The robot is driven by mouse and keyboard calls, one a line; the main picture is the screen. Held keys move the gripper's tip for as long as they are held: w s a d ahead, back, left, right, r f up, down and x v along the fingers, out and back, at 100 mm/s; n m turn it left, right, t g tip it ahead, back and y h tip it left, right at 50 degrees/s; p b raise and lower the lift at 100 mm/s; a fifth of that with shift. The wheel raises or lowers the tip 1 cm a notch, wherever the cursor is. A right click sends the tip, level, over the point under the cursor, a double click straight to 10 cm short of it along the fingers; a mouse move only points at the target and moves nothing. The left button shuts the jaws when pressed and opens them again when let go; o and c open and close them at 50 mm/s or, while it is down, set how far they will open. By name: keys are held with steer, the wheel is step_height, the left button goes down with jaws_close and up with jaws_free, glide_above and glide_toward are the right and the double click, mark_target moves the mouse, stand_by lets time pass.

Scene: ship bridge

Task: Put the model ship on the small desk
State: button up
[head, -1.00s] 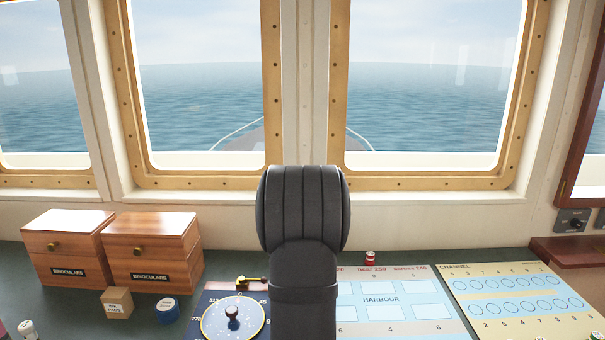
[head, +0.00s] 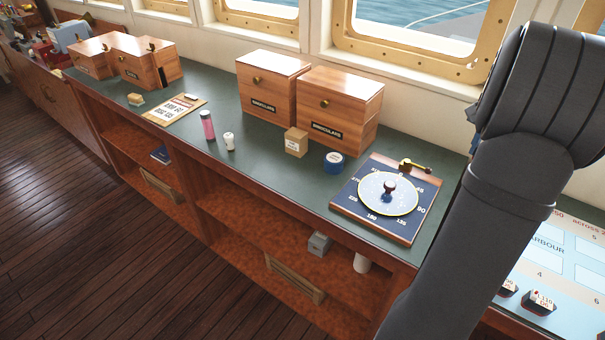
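I cannot make out a model ship in the head view. No separate small desk can be told apart either; a long green-topped counter (head: 265,185) with open shelves below runs along the windows. Small items crowd its far left end, among them a pale blue and white thing (head: 70,36), too small to identify. My dark arm stands large at the right and hides part of the counter and window. My gripper is out of view.
Wooden binocular boxes (head: 340,108) stand at the back of the counter. A round dial board (head: 388,196), a blue tin (head: 334,161), a pink bottle (head: 207,125) and a clipboard (head: 174,109) lie along it. The dark plank floor (head: 110,250) at left is clear.

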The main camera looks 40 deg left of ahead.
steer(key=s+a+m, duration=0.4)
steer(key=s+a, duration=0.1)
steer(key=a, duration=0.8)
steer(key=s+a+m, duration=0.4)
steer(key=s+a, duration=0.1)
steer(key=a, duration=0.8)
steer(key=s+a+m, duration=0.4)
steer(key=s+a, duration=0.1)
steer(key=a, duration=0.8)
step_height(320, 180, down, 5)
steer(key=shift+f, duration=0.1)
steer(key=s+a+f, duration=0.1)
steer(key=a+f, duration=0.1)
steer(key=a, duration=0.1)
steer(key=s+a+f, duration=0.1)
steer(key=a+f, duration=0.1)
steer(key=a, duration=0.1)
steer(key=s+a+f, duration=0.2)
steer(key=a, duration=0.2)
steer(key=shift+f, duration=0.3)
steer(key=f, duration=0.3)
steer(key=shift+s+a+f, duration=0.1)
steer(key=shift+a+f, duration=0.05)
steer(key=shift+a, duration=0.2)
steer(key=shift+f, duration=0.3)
